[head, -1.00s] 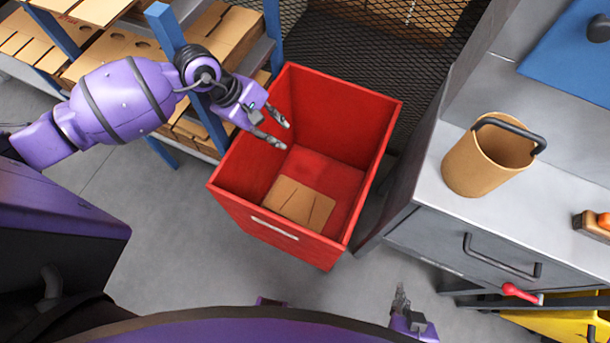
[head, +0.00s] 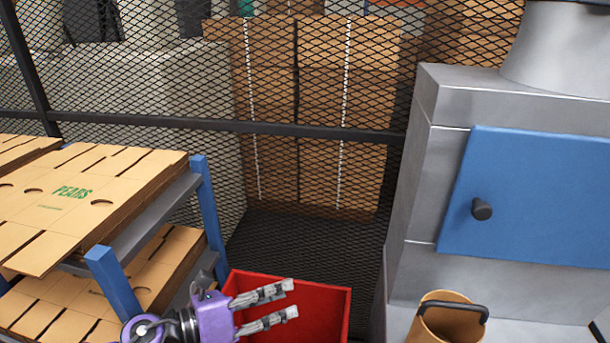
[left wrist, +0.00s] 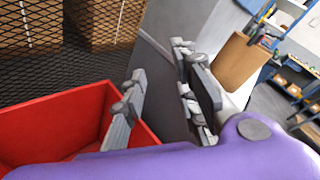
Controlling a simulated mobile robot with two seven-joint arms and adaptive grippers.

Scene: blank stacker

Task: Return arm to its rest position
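My left gripper (head: 292,298) shows at the bottom of the head view, purple and grey, with its fingers apart and nothing between them. It is in front of and over the left part of the red bin (head: 330,288). In the left wrist view the open fingers (left wrist: 165,105) show empty, with the red bin (left wrist: 60,105) at the left. The floor of the bin is hidden in both views. My right gripper is not in view.
A blue-framed rack (head: 208,215) with flat cardboard blanks (head: 100,195) stands at the left. A mesh fence (head: 225,127) closes the back. A grey machine with a blue door (head: 540,195) stands at the right, with a tan bucket (head: 440,322) in front of it.

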